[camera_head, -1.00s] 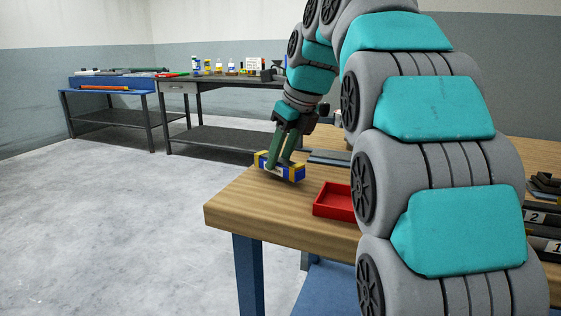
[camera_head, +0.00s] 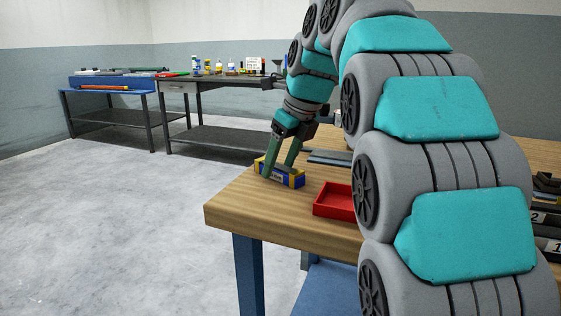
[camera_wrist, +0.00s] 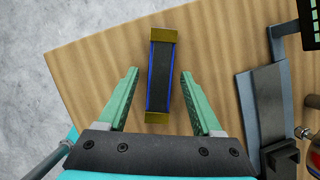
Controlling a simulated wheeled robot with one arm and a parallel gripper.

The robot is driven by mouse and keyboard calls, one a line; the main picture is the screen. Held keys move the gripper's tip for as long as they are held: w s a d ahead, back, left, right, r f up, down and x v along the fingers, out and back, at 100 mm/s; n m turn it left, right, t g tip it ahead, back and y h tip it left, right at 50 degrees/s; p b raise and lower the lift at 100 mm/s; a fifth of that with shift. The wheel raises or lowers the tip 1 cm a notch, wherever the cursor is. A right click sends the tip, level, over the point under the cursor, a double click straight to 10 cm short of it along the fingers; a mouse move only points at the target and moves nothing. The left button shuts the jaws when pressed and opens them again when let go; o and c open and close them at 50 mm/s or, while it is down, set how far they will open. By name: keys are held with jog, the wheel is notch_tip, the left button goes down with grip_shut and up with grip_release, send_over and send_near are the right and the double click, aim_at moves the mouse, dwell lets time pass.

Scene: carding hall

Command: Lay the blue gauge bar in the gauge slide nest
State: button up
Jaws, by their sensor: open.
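The blue gauge bar (camera_head: 281,176), with yellow end blocks and a pale label on its side, lies near the far-left corner of the wooden bench. In the wrist view the bar (camera_wrist: 161,75) shows a dark top strip with blue edges. My gripper (camera_head: 281,171) is open at the bar. In the wrist view its green fingertips (camera_wrist: 159,72) stand on either side of the bar, with visible gaps. A grey metal slide (camera_wrist: 262,105) with a dark block lies to the right; I cannot tell whether it is the gauge slide nest. My arm hides part of the bench.
A red tray (camera_head: 335,201) sits on the bench in front of the bar, beside my arm. Dark numbered holders (camera_head: 545,232) stand at the right. Bare wood (camera_head: 255,205) lies left of the tray. Other benches stand far behind.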

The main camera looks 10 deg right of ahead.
aim_at(291, 170)
jog(key=shift+r, duration=0.1)
jog(key=p+v, duration=0.1)
jog(key=v, duration=0.6)
jog(key=shift+r+p, duration=0.3)
jog(key=shift+p, duration=0.05)
jog(key=shift+s, duration=0.1)
